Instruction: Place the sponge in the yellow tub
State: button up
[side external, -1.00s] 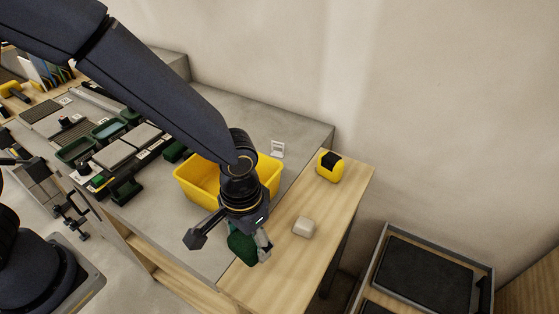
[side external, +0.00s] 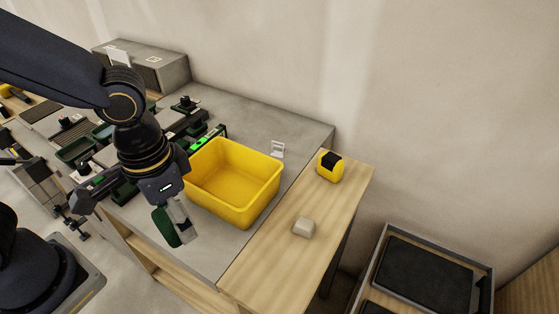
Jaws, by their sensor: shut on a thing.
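The yellow tub (side external: 250,208) stands on the grey worktop in the side external view. The part of its inside that shows is empty. My gripper (side external: 174,222) is left of the tub's near left side, pointing down, and is shut on a dark green thing (side external: 164,227). A pale grey part shows beside the green; I cannot tell whether it is a finger or part of the held thing, nor whether this is the sponge. A small pale beige block (side external: 303,227) lies on the wooden surface right of the tub, apart from the gripper; it might also be a sponge.
A yellow and black device (side external: 330,166) stands on the wooden surface (side external: 262,278). A small white holder (side external: 278,149) is behind the tub. Dark green trays (side external: 76,150) and tools crowd the left. A dark-lined crate (side external: 430,270) stands at the lower right.

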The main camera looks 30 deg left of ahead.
jog(key=w+a+n, duration=0.3)
jog(key=w+a, duration=0.3)
jog(key=a, duration=0.2)
send_over(235, 191)
jog(key=f, duration=0.9)
jog(key=shift+s+f, duration=0.25)
jog(key=shift+s, duration=0.15)
jog(key=shift+w+f, duration=0.2)
jog(key=shift+f, duration=0.05)
jog(key=shift+w+f, duration=0.1)
jog(key=shift+f, duration=1.5)
jog(key=shift+f, duration=0.15)
jog(key=o, duration=1)
jog(key=shift+o, duration=0.2)
